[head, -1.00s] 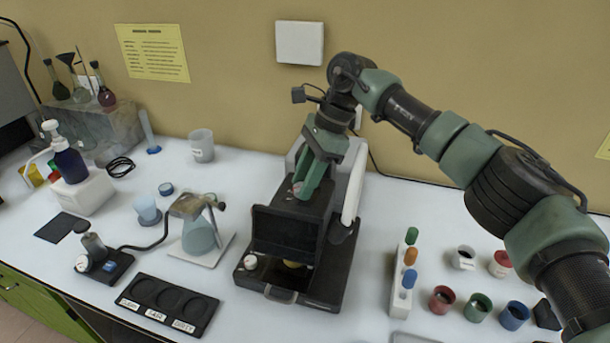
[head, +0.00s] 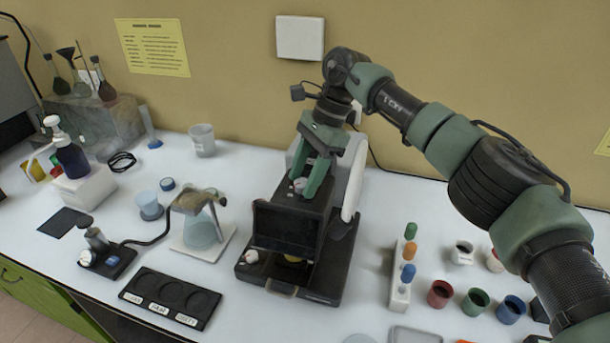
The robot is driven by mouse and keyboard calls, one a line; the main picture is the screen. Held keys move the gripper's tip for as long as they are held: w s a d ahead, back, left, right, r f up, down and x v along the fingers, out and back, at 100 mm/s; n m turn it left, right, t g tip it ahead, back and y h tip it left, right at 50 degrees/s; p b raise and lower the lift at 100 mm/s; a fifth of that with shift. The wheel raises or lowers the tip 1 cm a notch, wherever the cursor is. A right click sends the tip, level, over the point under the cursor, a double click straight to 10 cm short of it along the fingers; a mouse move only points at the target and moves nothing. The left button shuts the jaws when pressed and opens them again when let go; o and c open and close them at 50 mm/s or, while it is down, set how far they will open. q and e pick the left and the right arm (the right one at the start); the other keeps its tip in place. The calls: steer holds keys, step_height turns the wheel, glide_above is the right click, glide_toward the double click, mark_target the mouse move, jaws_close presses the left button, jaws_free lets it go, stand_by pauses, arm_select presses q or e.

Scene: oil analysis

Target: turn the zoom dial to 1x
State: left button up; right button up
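The black device (head: 325,265) with a dark screen (head: 286,228) and a white arm at its side stands mid-table. A small pale dial (head: 299,184) sits on its top; its markings are too small to read. My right gripper (head: 306,190) points down at this dial from above, its two green fingers spread with a gap between them. The fingertips are at or right beside the dial; contact cannot be made out. Another white knob (head: 251,257) is at the device's lower left front. My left gripper is not in view.
A flask on a stand (head: 203,232) and a labelled black tray (head: 170,298) are to the left. A rack of coloured-capped vials (head: 400,290) and several small cups stand to the right. A white box (head: 300,38) is on the wall behind.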

stand_by(0.3)
steer(key=b+v, duration=0.1)
steer(key=v, duration=0.6)
steer(key=shift+r, duration=0.35)
steer(key=shift+f, duration=0.1)
